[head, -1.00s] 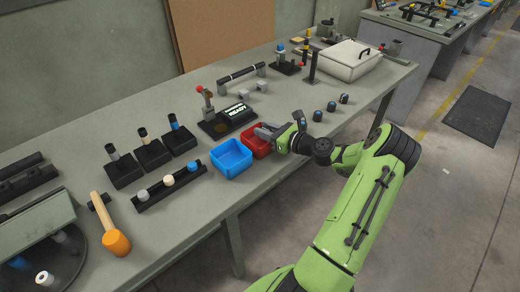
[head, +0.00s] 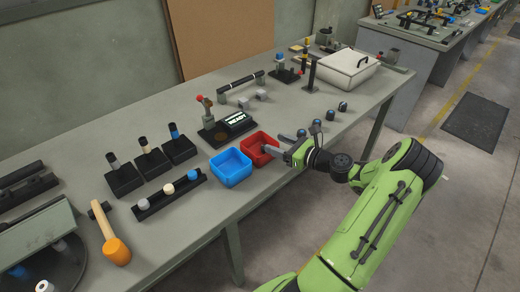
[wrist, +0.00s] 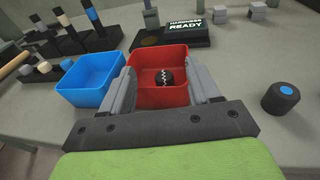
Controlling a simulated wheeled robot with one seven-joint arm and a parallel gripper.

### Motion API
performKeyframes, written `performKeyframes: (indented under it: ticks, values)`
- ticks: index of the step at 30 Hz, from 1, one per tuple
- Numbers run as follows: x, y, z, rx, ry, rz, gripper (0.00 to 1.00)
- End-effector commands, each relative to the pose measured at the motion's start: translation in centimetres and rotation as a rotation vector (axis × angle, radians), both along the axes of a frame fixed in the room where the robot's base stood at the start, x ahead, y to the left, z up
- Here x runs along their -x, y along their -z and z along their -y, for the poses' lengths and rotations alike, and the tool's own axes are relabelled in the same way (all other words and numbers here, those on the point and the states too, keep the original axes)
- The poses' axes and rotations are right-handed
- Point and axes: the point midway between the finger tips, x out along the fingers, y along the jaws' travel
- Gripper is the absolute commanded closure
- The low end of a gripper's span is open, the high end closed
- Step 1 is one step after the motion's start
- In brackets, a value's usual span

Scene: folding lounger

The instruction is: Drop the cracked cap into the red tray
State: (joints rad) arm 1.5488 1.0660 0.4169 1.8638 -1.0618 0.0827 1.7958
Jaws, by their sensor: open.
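The cracked cap (wrist: 164,79) is a small dark cap with a white zigzag line on it. In the wrist view it lies inside the red tray (wrist: 176,53), between my finger lines. The red tray (head: 258,138) also shows in the head view, right beside the blue tray. My gripper (wrist: 164,92) is open and empty at the near side of the red tray, its two fingers apart. In the head view my gripper (head: 272,150) is at the tray's right edge. The cap cannot be made out in the head view.
A blue tray (wrist: 93,79) stands left of the red one. A dark cap with a blue top (wrist: 284,97) stands to the right on the bench. A tester with a "READY" display (head: 236,119) stands behind the trays. A rack with several caps (head: 171,199) is at left.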

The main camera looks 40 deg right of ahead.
Motion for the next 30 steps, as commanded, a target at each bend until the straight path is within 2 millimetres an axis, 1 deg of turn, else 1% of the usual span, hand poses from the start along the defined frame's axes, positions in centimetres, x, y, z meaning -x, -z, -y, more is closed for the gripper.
performKeyframes:
  ticks: [1, 6, 9, 12, 16, 30]
  values:
    - [1.5, -0.5, 0.4, -0.001, 0.005, 0.000, 0.38]
    - [6.1, -1.3, 1.3, 0.001, 0.005, 0.000, 0.38]
    - [8.1, -1.5, 1.7, 0.001, 0.004, 0.001, 0.38]
    - [9.3, -1.6, 1.9, 0.002, 0.002, 0.000, 0.38]
    - [9.9, -1.6, 1.9, 0.002, 0.000, 0.001, 0.38]
    - [9.8, -1.6, 1.8, 0.004, -0.004, 0.000, 0.38]
